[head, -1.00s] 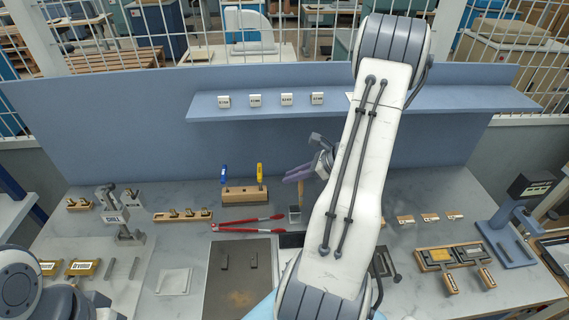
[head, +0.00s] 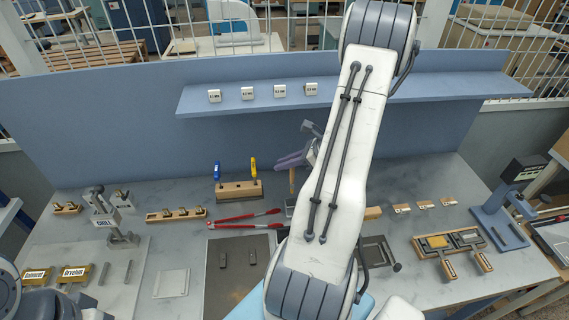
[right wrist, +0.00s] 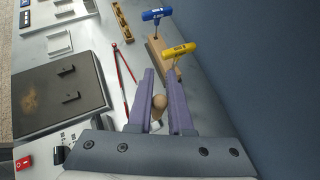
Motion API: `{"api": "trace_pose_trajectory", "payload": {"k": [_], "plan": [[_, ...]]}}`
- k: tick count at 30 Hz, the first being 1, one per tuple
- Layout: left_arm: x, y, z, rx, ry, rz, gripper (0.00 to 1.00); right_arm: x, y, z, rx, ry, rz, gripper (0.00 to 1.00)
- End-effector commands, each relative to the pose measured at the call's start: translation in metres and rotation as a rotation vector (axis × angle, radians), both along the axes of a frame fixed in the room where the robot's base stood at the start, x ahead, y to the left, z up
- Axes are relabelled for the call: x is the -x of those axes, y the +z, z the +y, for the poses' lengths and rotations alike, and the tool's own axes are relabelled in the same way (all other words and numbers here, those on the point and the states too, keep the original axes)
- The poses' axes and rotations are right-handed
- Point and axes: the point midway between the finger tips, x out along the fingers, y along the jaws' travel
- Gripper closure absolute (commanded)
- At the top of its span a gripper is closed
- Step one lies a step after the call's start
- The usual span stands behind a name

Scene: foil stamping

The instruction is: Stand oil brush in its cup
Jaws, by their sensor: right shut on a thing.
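The oil brush shows as a wooden handle (head: 292,182) hanging upright below my right gripper (head: 291,161). My right gripper has purple fingers and is shut on the handle. In the right wrist view the handle's rounded end (right wrist: 158,102) sits between the two fingers (right wrist: 160,84). A small grey cup (head: 290,203) stands directly below the brush, partly hidden by my right arm. I cannot tell whether the brush's lower end is inside the cup or just above it. My left arm shows only at the lower left edge; its gripper is not in view.
A wooden block (head: 240,190) with blue and yellow T-handled tools stands left of the brush. Red-handled tongs (head: 247,217) lie in front of the block. A dark plate (head: 235,275) lies nearer. The blue back panel and shelf (head: 350,95) rise behind.

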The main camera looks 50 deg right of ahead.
Motion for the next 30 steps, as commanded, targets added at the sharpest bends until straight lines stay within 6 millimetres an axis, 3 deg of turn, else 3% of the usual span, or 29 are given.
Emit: {"api": "trace_pose_trajectory", "payload": {"k": [30], "plan": [[0.000, -0.063, 0.000, 0.000, 0.009, 0.001, 0.50, -0.001, -0.071, 0.001, 0.000, 0.004, 0.001, 1.00]]}}
